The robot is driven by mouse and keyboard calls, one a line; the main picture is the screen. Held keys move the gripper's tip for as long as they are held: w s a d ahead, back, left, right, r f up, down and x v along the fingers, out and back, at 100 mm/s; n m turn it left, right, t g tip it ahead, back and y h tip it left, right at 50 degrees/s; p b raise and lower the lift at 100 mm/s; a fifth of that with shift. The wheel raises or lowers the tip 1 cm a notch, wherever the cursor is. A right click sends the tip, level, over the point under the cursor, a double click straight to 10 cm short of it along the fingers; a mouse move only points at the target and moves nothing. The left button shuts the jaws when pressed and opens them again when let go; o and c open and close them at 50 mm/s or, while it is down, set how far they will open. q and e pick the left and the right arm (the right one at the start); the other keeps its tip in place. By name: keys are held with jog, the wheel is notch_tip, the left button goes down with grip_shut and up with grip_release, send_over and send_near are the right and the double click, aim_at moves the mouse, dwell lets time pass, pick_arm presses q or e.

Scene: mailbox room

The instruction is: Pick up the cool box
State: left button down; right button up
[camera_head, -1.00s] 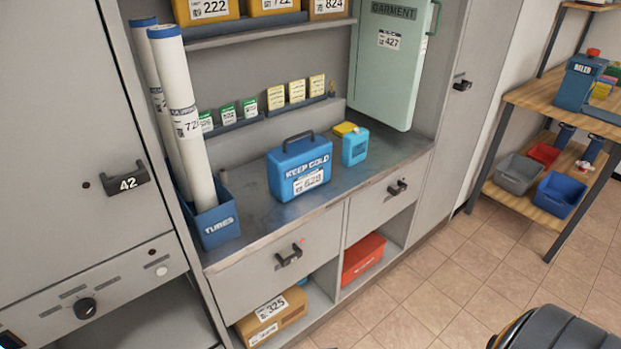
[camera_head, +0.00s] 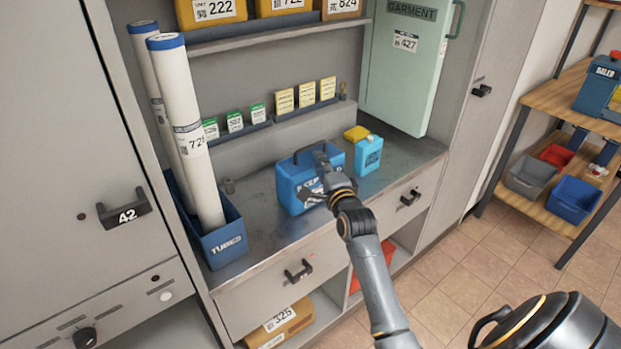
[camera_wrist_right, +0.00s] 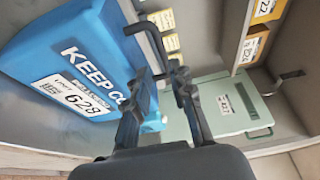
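The cool box (camera_head: 291,185) is blue with a dark handle (camera_head: 303,150) and stands upright on the grey counter. In the right wrist view its side reads KEEP COOL with a 628 label (camera_wrist_right: 72,97), and its handle (camera_wrist_right: 150,38) reaches toward my fingers. My right gripper (camera_head: 323,158) is at the box's handle, in front of the box, and hides part of its lettering. In the wrist view the two fingers of my right gripper (camera_wrist_right: 166,82) are apart, with the handle end near their tips; I cannot tell whether they touch it. My left gripper is not in view.
A light blue canister (camera_head: 368,156) and a yellow item (camera_head: 357,133) stand just right of the box. A blue TUBES bin (camera_head: 222,243) with tall white tubes stands left. Bare counter (camera_head: 258,215) lies left of the box.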

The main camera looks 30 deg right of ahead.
aim_at(312, 147)
jog(key=shift+p+x, duration=0.55)
jog(key=shift+x, duration=3.25)
jog(key=shift+r, duration=0.15)
grip_shut()
jog(key=shift+r, duration=0.2)
